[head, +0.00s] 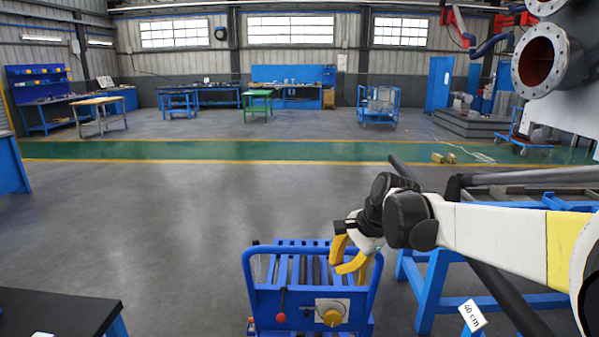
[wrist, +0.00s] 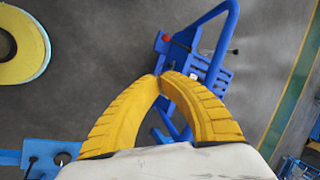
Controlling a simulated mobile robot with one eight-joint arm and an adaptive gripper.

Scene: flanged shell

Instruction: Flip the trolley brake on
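The blue trolley (head: 262,297) stands upright on the floor at the bottom middle of the head view. A lever with a red knob (head: 281,317) hangs on its near panel, left of a round yellow part (head: 332,317) on a pale plate. I cannot tell for certain which part is the brake. My gripper (head: 337,266) is above the right part of the trolley, its yellow fingers curved together. In the wrist view my gripper (wrist: 162,75) has its fingertips meeting, with nothing visible between them. The trolley (wrist: 229,28) lies beyond them, with a red spot (wrist: 165,38) on it.
A blue stand (head: 432,290) with dark bars is close on the trolley's right. A black-topped table (head: 60,308) is at the lower left. Open grey floor lies left of and behind the trolley. A flanged pipe (head: 545,58) is at the upper right.

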